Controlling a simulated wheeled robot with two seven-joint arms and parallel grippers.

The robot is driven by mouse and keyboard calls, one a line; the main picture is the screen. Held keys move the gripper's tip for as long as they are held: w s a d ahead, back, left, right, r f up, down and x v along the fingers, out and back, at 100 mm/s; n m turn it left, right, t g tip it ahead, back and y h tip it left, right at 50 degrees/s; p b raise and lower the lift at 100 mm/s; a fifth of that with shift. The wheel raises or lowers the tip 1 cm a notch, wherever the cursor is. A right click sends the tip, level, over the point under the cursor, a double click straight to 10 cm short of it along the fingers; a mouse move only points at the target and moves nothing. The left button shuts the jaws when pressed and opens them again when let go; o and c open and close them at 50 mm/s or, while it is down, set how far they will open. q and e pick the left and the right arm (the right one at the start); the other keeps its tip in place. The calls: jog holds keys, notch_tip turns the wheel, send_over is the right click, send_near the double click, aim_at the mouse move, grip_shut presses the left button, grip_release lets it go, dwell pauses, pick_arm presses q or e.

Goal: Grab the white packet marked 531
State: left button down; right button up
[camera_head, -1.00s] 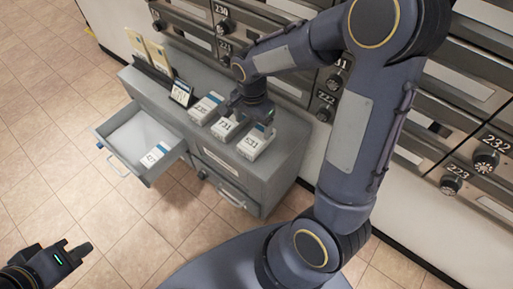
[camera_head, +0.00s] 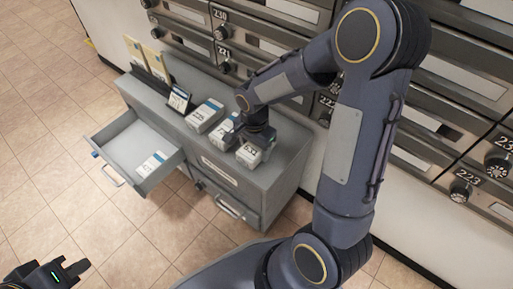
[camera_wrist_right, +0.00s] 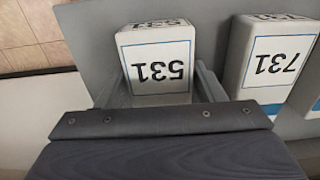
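The white packet marked 531 (camera_head: 249,155) stands on top of the grey cabinet, rightmost of the packets there. It also shows in the right wrist view (camera_wrist_right: 156,62), its number upside down. My right gripper (camera_head: 254,142) is right over it, pointing down. In the right wrist view the two fingers (camera_wrist_right: 158,90) stand apart on either side of the packet's lower part; contact is not clear. My left gripper (camera_head: 70,267) is at the lower left, over the floor, away from the packets; its finger gap is too small to read.
Another white packet (camera_head: 205,114) and a small dark sign (camera_head: 179,98) are further left on the cabinet (camera_head: 285,160). An open drawer (camera_head: 117,130) holds one packet (camera_head: 151,164). Mailboxes line the wall behind.

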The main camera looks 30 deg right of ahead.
jog(key=c, duration=0.7)
jog(key=shift+o, duration=0.2)
jog(key=shift+r, duration=0.15)
